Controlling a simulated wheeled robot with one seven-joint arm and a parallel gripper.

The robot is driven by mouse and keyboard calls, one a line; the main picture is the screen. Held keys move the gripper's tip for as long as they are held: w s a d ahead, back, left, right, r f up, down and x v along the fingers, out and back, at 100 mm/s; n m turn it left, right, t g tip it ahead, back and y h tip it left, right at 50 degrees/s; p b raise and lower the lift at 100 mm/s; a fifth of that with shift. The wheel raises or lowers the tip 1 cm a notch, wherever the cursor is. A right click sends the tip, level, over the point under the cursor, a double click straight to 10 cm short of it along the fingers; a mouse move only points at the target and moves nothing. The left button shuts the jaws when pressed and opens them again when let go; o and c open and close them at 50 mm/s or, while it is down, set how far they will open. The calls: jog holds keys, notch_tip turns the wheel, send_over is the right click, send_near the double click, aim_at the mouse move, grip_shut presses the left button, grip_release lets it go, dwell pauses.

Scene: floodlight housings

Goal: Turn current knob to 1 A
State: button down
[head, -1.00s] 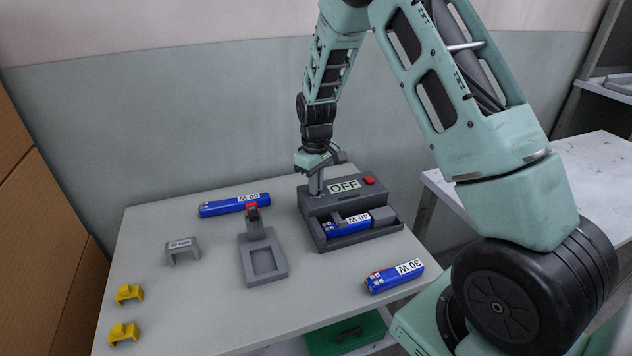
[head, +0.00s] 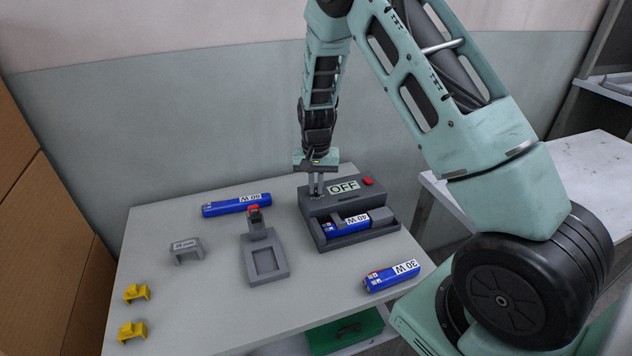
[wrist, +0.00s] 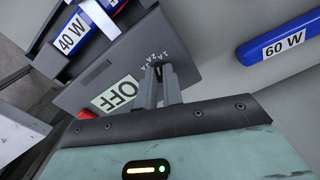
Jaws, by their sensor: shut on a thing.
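The grey tester box (head: 350,205) stands at the back right of the table. Its display (head: 345,186) reads OFF, also in the wrist view (wrist: 117,94). My gripper (head: 317,193) points down at the left end of the box's top. In the wrist view its two fingers (wrist: 159,76) are shut on the small dark current knob (wrist: 158,69), which they largely hide. Small white current marks (wrist: 152,58) lie just beyond the fingertips. I cannot tell which mark the knob points to.
A blue 40 W pack (head: 347,223) lies in the box's front bay. A red button (head: 368,181) is right of the display. A 60 W pack (head: 236,205), a 30 W pack (head: 392,276), a grey stand (head: 265,265), a grey bracket (head: 186,250) and two yellow clips (head: 136,292) lie around.

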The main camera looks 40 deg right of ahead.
aim_at(316, 189)
jog(key=shift+w+r+m+p, duration=0.1)
jog(key=shift+m+p, duration=0.6)
jog(key=shift+m, duration=1.6)
jog(key=c, duration=1.5)
grip_release()
jog(key=shift+c, duration=0.2)
notch_tip(316, 189, up, 17)
jog(key=b, duration=0.1)
jog(key=shift+r, duration=0.15)
